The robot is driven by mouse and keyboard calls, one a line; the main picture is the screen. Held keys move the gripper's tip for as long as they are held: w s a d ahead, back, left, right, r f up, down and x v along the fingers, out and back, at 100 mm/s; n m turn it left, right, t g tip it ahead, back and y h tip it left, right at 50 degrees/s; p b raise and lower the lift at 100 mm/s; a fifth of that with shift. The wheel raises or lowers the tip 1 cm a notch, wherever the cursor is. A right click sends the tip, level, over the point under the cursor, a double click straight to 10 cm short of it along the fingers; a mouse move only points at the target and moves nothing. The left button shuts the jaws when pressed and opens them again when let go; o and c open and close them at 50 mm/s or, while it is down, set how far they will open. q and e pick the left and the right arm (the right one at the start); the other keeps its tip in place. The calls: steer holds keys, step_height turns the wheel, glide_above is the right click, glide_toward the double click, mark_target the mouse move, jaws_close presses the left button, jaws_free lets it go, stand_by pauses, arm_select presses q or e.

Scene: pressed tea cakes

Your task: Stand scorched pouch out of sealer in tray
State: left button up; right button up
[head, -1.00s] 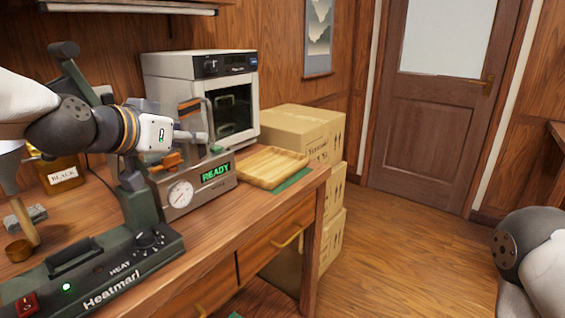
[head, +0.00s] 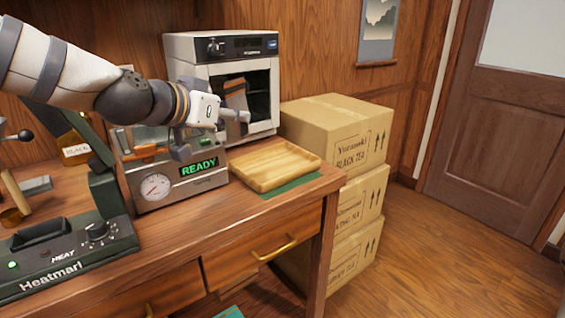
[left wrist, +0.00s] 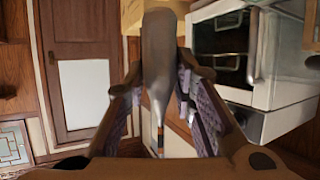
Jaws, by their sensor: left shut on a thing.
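My left gripper (head: 238,115) is shut on a pouch (head: 235,92), brownish with an orange-brown top edge, which stands roughly upright above the fingers. It is in front of the white oven and above the counter, left of the tray. In the left wrist view the pouch (left wrist: 159,60) shows nearly edge-on between the two fingers (left wrist: 160,95). Its faces and any scorch mark are hard to make out. The wooden tray (head: 262,186), with ridges, lies on a green mat at the counter's right end. The green Heatmarl sealer (head: 70,250) is at the front left. My right gripper is out of view.
A grey machine with a dial and READY display (head: 178,188) stands just left of the tray. The white oven (head: 190,50) is behind. Stacked cardboard boxes (head: 335,115) rise beside the counter's right end.

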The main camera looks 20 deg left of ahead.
arm_select(q)
steer(key=w+d+f+b, duration=0.1)
steer(key=w+f, duration=0.2)
steer(key=w, duration=0.1)
steer(key=w+d+f+b, duration=0.1)
steer(key=w+f, duration=0.2)
steer(key=w, duration=0.1)
steer(key=w+d+f+b, duration=0.1)
steer(key=w+f, duration=0.2)
steer(key=w, duration=0.1)
steer(key=shift+d+f, duration=0.25)
steer(key=shift+d, duration=0.05)
steer(key=shift+w+d+f+b, duration=0.1)
steer(key=shift+f+b, duration=0.05)
steer(key=shift+f, duration=0.8)
steer(key=shift+w+d+f+b, duration=0.1)
steer(key=shift+f+b, duration=0.05)
steer(key=shift+f, duration=0.75)
steer(key=shift+c, duration=0.3)
steer(key=o, duration=1)
steer(key=shift+c, duration=0.2)
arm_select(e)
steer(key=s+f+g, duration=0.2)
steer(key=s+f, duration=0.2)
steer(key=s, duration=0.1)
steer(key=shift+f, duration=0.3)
